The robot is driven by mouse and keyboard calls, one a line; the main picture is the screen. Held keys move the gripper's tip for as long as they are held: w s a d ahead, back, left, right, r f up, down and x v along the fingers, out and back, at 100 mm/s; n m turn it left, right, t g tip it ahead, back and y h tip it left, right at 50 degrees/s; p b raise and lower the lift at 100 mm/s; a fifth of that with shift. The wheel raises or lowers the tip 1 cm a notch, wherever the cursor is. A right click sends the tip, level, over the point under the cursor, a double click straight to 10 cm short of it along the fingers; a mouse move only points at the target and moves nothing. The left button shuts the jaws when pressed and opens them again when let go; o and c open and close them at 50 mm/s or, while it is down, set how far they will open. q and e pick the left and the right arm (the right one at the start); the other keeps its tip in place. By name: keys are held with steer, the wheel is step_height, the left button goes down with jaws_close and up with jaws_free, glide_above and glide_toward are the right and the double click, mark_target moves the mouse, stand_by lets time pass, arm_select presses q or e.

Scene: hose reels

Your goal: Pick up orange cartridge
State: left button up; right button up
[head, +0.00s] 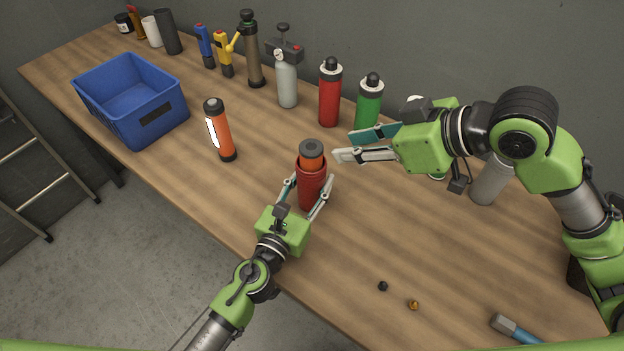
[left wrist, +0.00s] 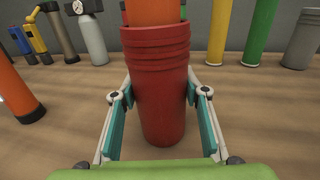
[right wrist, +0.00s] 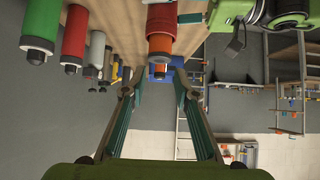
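The orange cartridge (head: 312,163), with a dark grey cap, stands upright in a red ribbed cup (head: 311,192) near the table's front edge. Its lower part is hidden in the cup. My left gripper (head: 308,198) has its fingers on both sides of the cup and appears closed on it; the left wrist view shows the red cup (left wrist: 163,95) between the fingers. My right gripper (head: 345,147) is open and empty, just right of the cartridge's cap. In the right wrist view the cartridge (right wrist: 160,25) lies beyond the open fingers.
Another orange cylinder (head: 222,138) with a white label stands left of the cup. A blue crate (head: 160,118) is farther left. Red (head: 329,98) and green (head: 368,103) bottles stand behind. Small dark (head: 383,286) and brass (head: 413,304) pieces lie at front right.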

steer(key=o, duration=0.7)
steer(key=shift+w, duration=0.1)
step_height(320, 180, up, 3)
steer(key=g+h, duration=0.5)
glide_above(312, 147)
steer(key=s, duration=0.1)
steer(key=shift+d, duration=0.2)
steer(key=f, duration=0.1)
steer(key=f+h, duration=0.1)
steer(key=f, duration=0.1)
steer(key=f+h, duration=0.1)
steer(key=shift+w+a+f, duration=0.25)
steer(key=shift+w, duration=0.05)
steer(key=shift+w+f, duration=0.15)
steer(key=shift+f, duration=1.15)
steer(key=shift+w+f, duration=0.15)
steer(key=shift+f, duration=1.15)
